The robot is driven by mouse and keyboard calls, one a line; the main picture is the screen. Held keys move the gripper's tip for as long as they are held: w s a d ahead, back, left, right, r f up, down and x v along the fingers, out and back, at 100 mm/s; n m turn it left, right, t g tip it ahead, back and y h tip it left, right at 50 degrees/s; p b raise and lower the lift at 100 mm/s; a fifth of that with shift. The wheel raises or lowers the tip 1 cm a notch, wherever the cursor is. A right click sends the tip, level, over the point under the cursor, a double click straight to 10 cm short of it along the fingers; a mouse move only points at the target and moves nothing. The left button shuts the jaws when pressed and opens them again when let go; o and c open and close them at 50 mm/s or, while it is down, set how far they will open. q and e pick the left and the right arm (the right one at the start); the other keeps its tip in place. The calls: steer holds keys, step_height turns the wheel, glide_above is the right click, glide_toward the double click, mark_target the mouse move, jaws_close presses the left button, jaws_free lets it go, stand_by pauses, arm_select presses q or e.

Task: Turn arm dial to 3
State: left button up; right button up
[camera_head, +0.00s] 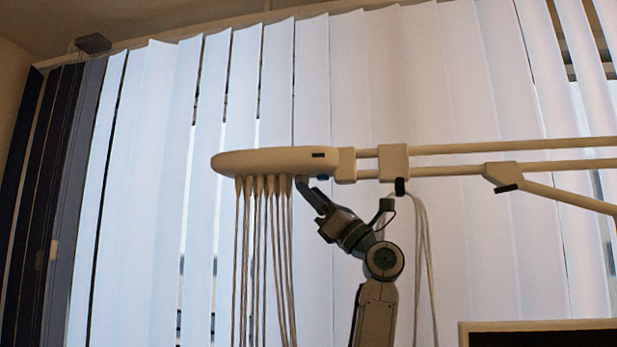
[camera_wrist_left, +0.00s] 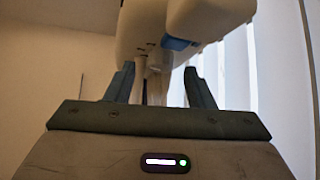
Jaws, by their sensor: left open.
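A cream arm head (camera_head: 270,160) sits at the end of a horizontal boom, with thin cables (camera_head: 265,260) hanging from its underside. My left gripper (camera_head: 306,184) reaches up from below to the underside, just right of the cables. In the left wrist view the arm head (camera_wrist_left: 150,25) fills the top, with a blue part (camera_wrist_left: 180,43) underneath. My left gripper (camera_wrist_left: 158,72) is open there, its fingers on either side of a pale part below the head. I cannot tell whether they touch it. No dial numbers can be read. My right gripper is not in view.
The cream boom (camera_head: 530,145) runs off to the right, with a sloping lower strut. Cables loop down beside my left arm. White vertical blinds (camera_head: 150,200) stand behind. A pale-framed panel edge (camera_head: 540,325) shows at lower right. The space left of the hanging cables looks clear.

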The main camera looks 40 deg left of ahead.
arm_select(q)
steer(key=shift+p+x, duration=0.3)
steer(key=shift+x, duration=0.55)
steer(key=shift+c, duration=0.2)
steer(key=c, duration=1)
steer(key=shift+o, duration=0.2)
steer(key=m+t+b, duration=0.1)
steer(key=t+b, duration=0.1)
steer(key=t, duration=0.1)
steer(key=m+t+b, duration=0.2)
steer(key=t, duration=0.2)
steer(key=m+t+b, duration=0.1)
steer(key=t+b, duration=0.1)
steer(key=t, duration=0.1)
steer(key=shift+s+m+t+y, duration=0.3)
steer(key=shift+s+y, duration=0.05)
steer(key=shift+y, duration=0.05)
